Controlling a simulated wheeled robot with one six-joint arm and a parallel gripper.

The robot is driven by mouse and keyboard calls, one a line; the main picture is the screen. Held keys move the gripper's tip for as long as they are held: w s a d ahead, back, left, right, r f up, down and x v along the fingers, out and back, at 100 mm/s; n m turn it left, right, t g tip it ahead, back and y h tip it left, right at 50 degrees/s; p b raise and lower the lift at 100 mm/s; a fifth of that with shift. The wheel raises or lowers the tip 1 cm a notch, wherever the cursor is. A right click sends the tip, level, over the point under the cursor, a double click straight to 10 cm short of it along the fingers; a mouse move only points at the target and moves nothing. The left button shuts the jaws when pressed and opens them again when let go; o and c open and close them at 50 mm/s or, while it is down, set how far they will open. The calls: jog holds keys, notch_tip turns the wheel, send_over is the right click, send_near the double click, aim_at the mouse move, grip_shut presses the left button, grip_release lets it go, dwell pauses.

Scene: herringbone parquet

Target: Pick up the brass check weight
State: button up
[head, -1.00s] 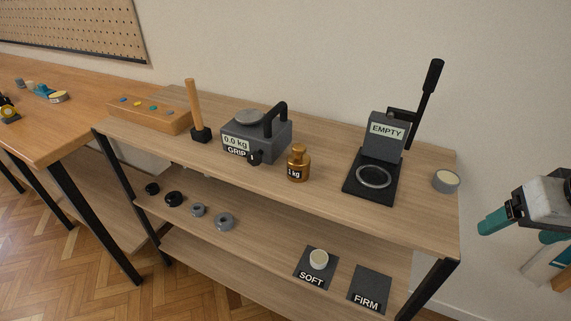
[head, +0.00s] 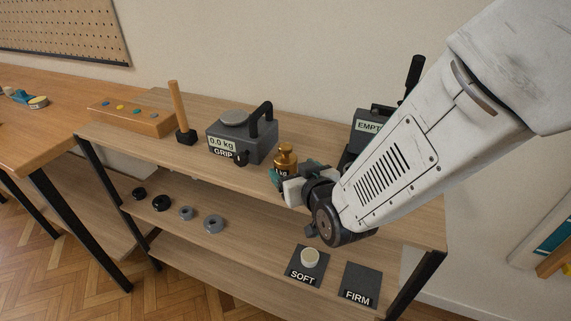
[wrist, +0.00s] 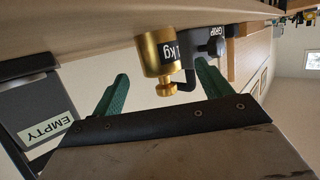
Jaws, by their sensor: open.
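The brass check weight (head: 287,157), marked kg, stands upright on the top shelf, its lower part partly hidden by my gripper in the head view. My gripper (wrist: 160,85) is open, with one finger on each side of the weight's line. In the head view my gripper (head: 279,182) is at the shelf's front edge, just in front of the weight. No contact with the weight is visible.
The grey GRIP scale (head: 240,139), reading 0.0 kg, stands left of the weight. The press labelled EMPTY (head: 368,126) is to the right, partly behind my arm. A wooden-handled tool (head: 178,115) stands further left. The lower shelf holds grey and black rings and the SOFT (head: 303,278) and FIRM pads.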

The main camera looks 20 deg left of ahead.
aim_at(285, 163)
jog(key=x, duration=0.6)
jog(key=shift+s+f, duration=0.1)
jog(key=shift+d, duration=0.1)
grip_shut()
